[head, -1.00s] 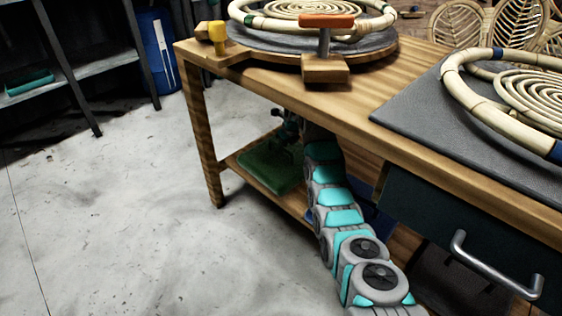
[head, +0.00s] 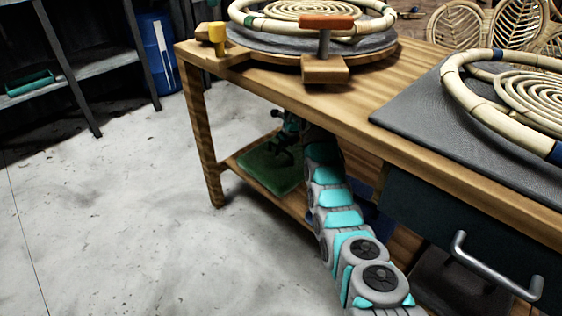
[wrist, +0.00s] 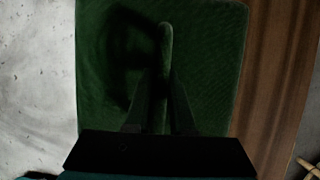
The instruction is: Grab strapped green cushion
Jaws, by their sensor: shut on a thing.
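The green cushion (head: 270,167) lies flat on the lower shelf of the wooden workbench in the head view. In the wrist view the cushion (wrist: 208,60) fills the middle, and its raised green strap (wrist: 165,45) runs up the centre. My gripper (head: 286,152) reaches under the bench top to the cushion. In the wrist view my gripper (wrist: 161,85) has one dark finger on each side of the strap and is shut on it. The near part of the cushion is hidden by my gripper, and the exact finger contact is dark.
The bench top (head: 345,95) is close above my arm, with a leg (head: 203,135) at left. A drawer handle (head: 495,268) sticks out at right. A blue object (head: 378,218) is partly hidden behind my arm. The concrete floor (head: 130,220) at left is clear.

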